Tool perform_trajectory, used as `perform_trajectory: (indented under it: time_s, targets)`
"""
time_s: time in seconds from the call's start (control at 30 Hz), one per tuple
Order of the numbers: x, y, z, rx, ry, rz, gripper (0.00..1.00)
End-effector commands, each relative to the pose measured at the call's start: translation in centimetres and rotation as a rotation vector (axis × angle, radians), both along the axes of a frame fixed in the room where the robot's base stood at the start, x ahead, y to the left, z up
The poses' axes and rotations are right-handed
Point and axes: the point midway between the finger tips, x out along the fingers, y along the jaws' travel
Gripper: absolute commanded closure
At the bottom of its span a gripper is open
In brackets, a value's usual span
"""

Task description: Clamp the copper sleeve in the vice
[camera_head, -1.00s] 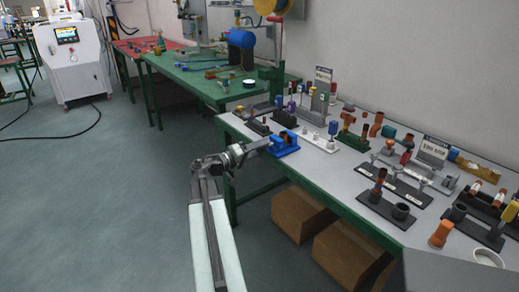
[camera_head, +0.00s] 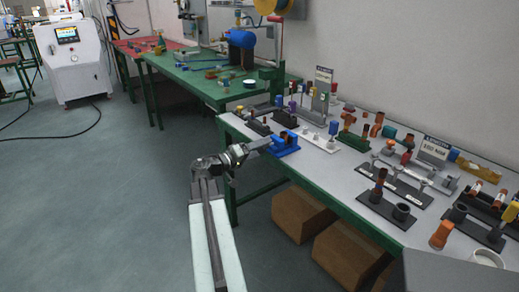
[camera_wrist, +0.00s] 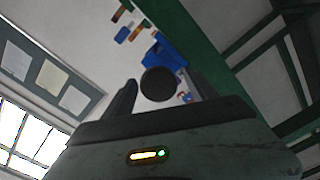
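The blue vice (camera_head: 284,148) sits on the near left part of the grey table top. It also shows in the wrist view (camera_wrist: 161,53), behind a dark round end (camera_wrist: 158,85). A small copper-brown piece (camera_head: 287,135), seemingly the copper sleeve, stands at the vice's jaws; whether it is gripped there is too small to tell. My gripper (camera_head: 264,144) is at the vice's left end. In the wrist view its two fingers (camera_wrist: 160,92) stand apart, one each side of the dark round end, with gaps visible. I cannot tell whether that end is the vice's knob.
A white block with pegs (camera_head: 318,142) and a dark fixture (camera_head: 257,127) stand close to the vice. Several fixtures with copper parts fill the table to the right. The green table edge (camera_head: 300,184) runs below the vice. Cardboard boxes (camera_head: 301,215) lie underneath.

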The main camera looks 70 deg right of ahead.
Motion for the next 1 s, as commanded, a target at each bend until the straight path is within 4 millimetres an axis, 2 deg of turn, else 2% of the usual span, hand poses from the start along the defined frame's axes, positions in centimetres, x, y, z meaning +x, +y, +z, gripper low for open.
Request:
perform_trajectory:
  time_s: [0.17,0.43,0.6,1.0]
  targets:
    - [0.2,0.4,0.0,0.000,0.000,0.000,0.34]
    - [3.0,4.6,0.0,0.000,0.000,0.002,0.34]
    - [4.2,6.3,0.0,0.000,0.000,0.001,0.34]
    - [4.4,6.6,0.0,0.000,0.000,0.000,0.34]
